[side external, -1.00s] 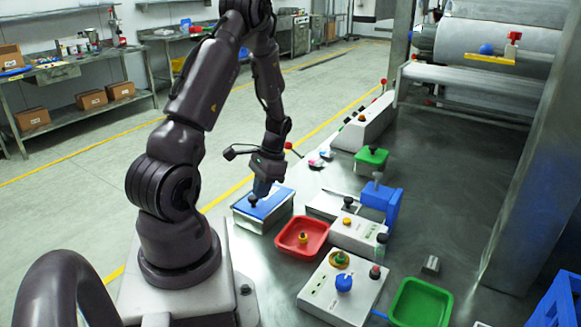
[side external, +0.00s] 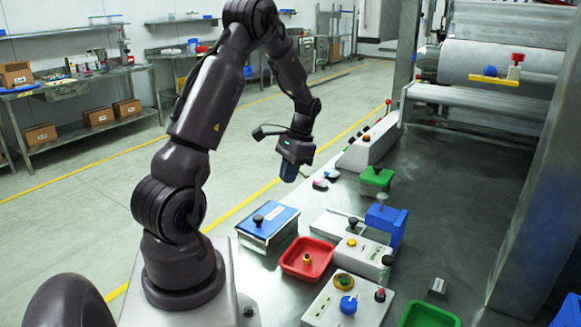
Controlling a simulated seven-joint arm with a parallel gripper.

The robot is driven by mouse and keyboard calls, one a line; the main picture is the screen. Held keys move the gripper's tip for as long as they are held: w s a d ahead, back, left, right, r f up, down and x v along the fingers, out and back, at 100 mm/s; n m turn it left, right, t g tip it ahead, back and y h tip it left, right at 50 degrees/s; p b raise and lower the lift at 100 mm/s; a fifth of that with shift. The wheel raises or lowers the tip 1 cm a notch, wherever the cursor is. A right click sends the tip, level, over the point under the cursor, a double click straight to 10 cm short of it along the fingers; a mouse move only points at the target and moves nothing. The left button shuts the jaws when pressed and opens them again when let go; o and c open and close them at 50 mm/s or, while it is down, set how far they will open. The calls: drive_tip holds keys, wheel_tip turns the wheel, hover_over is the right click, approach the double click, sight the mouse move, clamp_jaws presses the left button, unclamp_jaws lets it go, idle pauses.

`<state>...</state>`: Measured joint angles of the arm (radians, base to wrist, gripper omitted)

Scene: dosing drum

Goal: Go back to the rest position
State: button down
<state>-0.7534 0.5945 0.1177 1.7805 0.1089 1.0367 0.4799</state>
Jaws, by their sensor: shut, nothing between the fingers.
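My gripper (side external: 289,174) hangs in the air, pointing down, above the back left part of the metal table. It is shut with nothing held. The box with the blue lid and black knob (side external: 267,223) stands in front of it and lower, apart from the gripper. The lid lies on the box. The fingertips are small and dark in this view.
A red tray (side external: 290,265) with a yellow-topped piece, control boxes (side external: 361,249) with knobs, a blue block (side external: 384,222) and a green-topped box (side external: 376,177) stand on the table. A green tray (side external: 428,317) is at the front. Rollers (side external: 500,65) stand at the back right.

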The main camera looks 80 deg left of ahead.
drive_tip(key=shift+v, duration=1)
drive_tip(key=s+d+r+m+t, duration=0.1)
drive_tip(key=d+r+t, duration=0.2)
drive_tip(key=d, duration=0.7)
drive_tip(key=s+d+r+m+t, duration=0.1)
drive_tip(key=d+r+t, duration=0.2)
drive_tip(key=d+r, duration=0.5)
drive_tip(key=s+d+r+m+t+y, duration=0.1)
drive_tip(key=d+r+t, duration=0.2)
drive_tip(key=d, duration=0.9)
wheel_tip(320, 180, up, 3)
drive_tip(key=shift+s+f+m, duration=0.1)
drive_tip(key=shift+s+m, duration=0.2)
drive_tip(key=shift+s, duration=0.1)
